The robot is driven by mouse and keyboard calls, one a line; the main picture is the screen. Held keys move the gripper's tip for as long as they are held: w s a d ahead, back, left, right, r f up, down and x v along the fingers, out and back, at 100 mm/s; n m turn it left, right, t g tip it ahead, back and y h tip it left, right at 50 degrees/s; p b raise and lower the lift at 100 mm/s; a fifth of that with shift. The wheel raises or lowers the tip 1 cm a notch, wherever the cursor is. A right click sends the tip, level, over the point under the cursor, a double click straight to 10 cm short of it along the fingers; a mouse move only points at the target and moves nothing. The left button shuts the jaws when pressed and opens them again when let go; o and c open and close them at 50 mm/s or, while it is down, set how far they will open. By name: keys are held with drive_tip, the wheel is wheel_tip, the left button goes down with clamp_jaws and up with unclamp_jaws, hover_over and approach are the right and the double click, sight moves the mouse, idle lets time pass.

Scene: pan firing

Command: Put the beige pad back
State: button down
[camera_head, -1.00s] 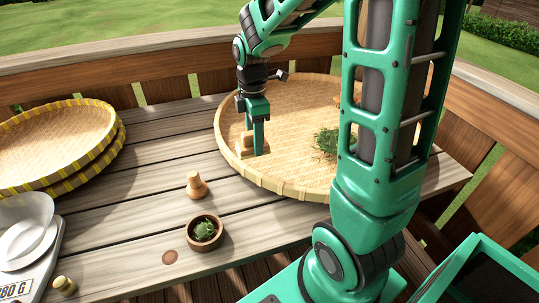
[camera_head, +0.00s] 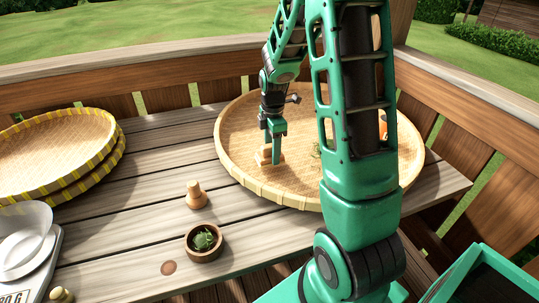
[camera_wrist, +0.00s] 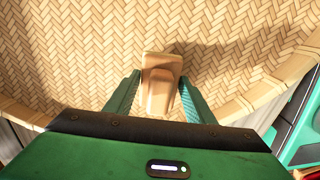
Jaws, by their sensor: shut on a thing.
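The beige pad (camera_head: 265,157) is a small stepped, wood-coloured block at the near left inside the large round woven tray (camera_head: 240,165). My gripper (camera_head: 277,138) points down over it from above. In the wrist view, the pad (camera_wrist: 161,66) sits between my two green fingers (camera_wrist: 160,92), which are shut on its raised grip. The pad is low over the woven floor; I cannot tell whether it touches it. My arm hides the middle of the tray and most of the green leaves (camera_head: 316,150) there.
A small wooden peg-shaped piece (camera_head: 196,194) and a wooden bowl with green leaves (camera_head: 204,242) stand on the plank table. Stacked yellow-rimmed trays (camera_head: 60,150) are at the left, with a white scale (camera_head: 30,250) at the lower left. An orange thing (camera_head: 383,125) shows behind my arm.

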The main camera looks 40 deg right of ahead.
drive_tip(key=shift+f, duration=0.75)
drive_tip(key=shift+f, duration=0.4)
drive_tip(key=c, duration=0.8)
unclamp_jaws()
drive_tip(key=shift+r, duration=0.1)
